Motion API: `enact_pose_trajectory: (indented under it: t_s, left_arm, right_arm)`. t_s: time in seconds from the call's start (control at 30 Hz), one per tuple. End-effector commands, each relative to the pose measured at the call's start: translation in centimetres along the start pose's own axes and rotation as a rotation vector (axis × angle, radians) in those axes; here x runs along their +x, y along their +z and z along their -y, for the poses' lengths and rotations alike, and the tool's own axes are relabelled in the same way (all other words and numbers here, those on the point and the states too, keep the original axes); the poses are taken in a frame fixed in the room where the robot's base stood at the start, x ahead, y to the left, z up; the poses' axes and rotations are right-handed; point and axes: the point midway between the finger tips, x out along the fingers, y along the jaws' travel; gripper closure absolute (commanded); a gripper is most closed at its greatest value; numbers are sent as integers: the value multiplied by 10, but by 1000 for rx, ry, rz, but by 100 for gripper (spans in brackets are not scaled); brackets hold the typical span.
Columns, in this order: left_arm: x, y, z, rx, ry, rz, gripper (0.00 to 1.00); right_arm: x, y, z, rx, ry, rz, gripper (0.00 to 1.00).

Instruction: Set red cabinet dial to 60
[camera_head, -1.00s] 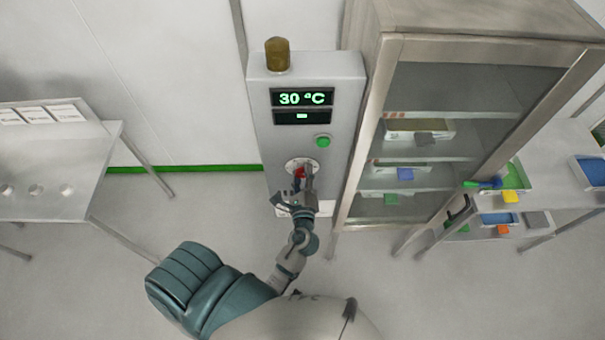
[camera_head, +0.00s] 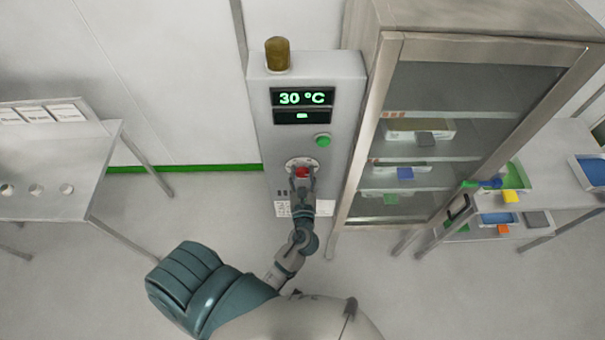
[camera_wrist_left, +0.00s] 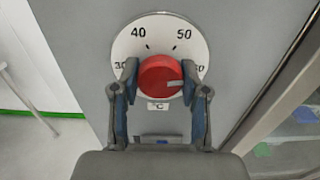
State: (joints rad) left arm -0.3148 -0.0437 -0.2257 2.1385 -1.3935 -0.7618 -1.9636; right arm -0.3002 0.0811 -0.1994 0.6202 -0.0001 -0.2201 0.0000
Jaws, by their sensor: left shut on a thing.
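The red dial (camera_head: 302,171) sits on a white round scale plate low on the grey cabinet front (camera_head: 265,130). In the left wrist view the dial (camera_wrist_left: 158,76) has a grey mark on its right side, pointing right towards the partly hidden 60. The scale shows 30, 40, 50 and part of 60. My left gripper (camera_wrist_left: 160,72) is shut on the dial, one finger on each side; it also shows in the head view (camera_head: 302,175). The display (camera_head: 302,97) reads 30 °C. My right gripper is not in view.
A green button (camera_head: 322,140) is above the dial and an amber lamp (camera_head: 278,54) tops the cabinet. A glass-fronted cupboard (camera_head: 386,130) stands close on the right. A metal table (camera_head: 50,200) is at left, with free floor between.

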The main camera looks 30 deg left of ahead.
Motion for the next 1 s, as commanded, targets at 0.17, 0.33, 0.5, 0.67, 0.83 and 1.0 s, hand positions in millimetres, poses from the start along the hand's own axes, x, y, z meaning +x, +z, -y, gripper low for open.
enact_pose_trajectory:
  t_s: [0.17, 0.33, 0.5, 0.67, 0.83, 1.0]
  left_arm:
    - [-1, -5, 0, 95, -2, -9, 90]
    - [-1, -5, 0, 148, -2, -9, 90]
    - [-1, -5, 0, 172, -2, -10, 90]
    - [-1, -5, 0, 177, -2, -10, 90]
    - [-1, -5, 0, 176, -2, -10, 90]
    - [-1, -4, 0, 176, -1, -8, 31]
  right_arm:
    - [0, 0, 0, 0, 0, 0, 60]
    - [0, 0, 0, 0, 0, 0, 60]
    - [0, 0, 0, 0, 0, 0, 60]
    - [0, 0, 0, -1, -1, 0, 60]
    - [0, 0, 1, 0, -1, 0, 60]
    - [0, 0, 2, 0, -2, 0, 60]
